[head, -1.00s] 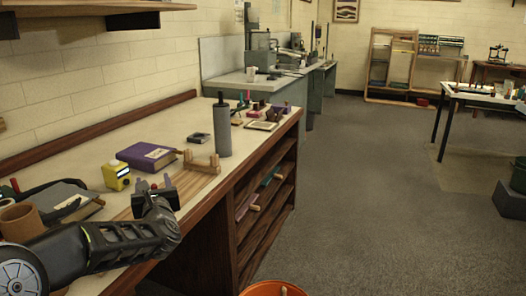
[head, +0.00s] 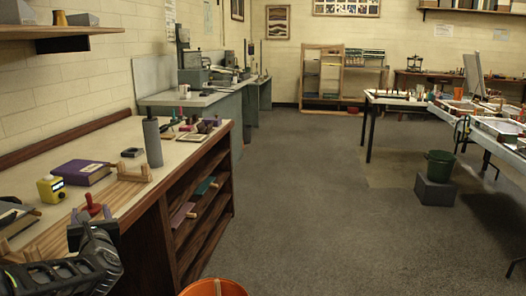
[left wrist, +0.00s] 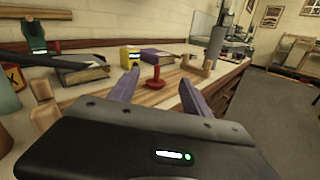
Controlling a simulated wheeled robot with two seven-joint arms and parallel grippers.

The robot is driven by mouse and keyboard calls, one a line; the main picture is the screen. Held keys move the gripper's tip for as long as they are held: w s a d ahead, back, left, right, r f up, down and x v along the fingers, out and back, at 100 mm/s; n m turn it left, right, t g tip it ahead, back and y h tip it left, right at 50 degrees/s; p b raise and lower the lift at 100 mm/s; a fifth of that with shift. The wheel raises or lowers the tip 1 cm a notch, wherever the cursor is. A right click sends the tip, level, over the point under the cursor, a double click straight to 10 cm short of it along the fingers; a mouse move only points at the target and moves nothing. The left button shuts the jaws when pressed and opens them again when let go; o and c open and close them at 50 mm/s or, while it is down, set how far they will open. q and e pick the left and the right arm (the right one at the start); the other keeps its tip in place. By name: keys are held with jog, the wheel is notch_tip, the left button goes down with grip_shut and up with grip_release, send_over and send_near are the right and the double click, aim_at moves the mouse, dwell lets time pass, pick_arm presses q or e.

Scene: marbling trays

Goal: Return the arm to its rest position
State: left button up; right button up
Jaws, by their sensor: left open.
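My left gripper (head: 91,215) is at the lower left of the head view, at the front edge of the long workbench (head: 125,137). In the left wrist view its two purple fingers (left wrist: 160,93) stand apart with nothing held between them. A red peg-like piece with a round base (left wrist: 156,84) stands on a slatted wooden board beyond the fingertips. The same red piece (head: 92,206) shows just behind the gripper in the head view. My right gripper is not in view.
An orange bucket (head: 213,288) stands on the floor by the bench. The floor in the middle is clear. A green bucket (head: 440,164) sits on a grey block.

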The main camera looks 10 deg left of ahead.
pick_arm(q)
jog(key=s+d+f+m+g+h, duration=0.15)
jog(key=d+f+m+h, duration=0.25)
jog(key=d+f+m, duration=0.55)
jog(key=s+d+f+m+g+h, duration=0.1)
jog(key=s+d+f+m+h, duration=0.15)
jog(key=d+f+m, duration=0.65)
jog(key=s+d+f+m+g+h, duration=0.2)
jog(key=d+f+m+h, duration=0.25)
jog(key=f+m, duration=0.8)
jog(key=s+d+f+m+g+h, duration=0.3)
jog(key=s+d+f+m+g, duration=0.15)
jog(key=s+d+f, duration=0.75)
jog(key=s+d+f+m+g+h, duration=0.1)
jog(key=s+d+f+m, duration=0.15)
jog(key=s, duration=0.25)
jog(key=s+d+f+m+g, duration=0.1)
jog(key=s+d+f+g, duration=0.1)
jog(key=s+d+f, duration=0.3)
jog(key=s+d+f+m+g+h, duration=0.1)
jog(key=s+d+m, duration=0.1)
jog(key=s, duration=0.4)
notch_tip(320, 180, up, 20)
jog(key=p, duration=1.9)
jog(key=shift+w+a, duration=0.25)
jog(key=shift+w, duration=0.1)
